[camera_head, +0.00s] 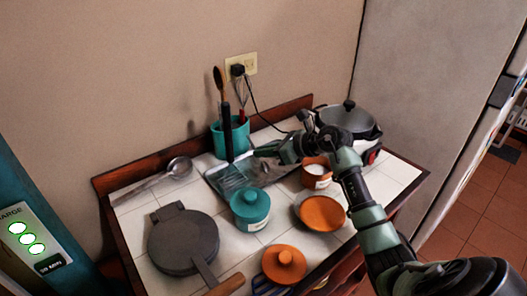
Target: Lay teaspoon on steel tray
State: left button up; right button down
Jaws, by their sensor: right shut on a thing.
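The steel tray (215,184) lies on the white tiled top, in front of the teal utensil cup. My right gripper (257,151) reaches in from the right and is over the tray's back right part. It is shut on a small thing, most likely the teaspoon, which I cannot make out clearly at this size. The gripper and wrist hide part of the tray. I cannot tell whether the held thing touches the tray. My left gripper is not in view.
The teal cup (239,141) holds utensils. A ladle (178,168), dark iron pan (181,244), orange lidded pot (284,265) and steel cooker (350,120) lie around.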

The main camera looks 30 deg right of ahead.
jog(key=c, duration=1.6)
grip_release()
jog(key=shift+o, duration=0.2)
jog(key=shift+r, duration=0.2)
jog(key=b+v, duration=0.1)
jog(key=v, duration=1.1)
jog(key=shift+b, duration=0.4)
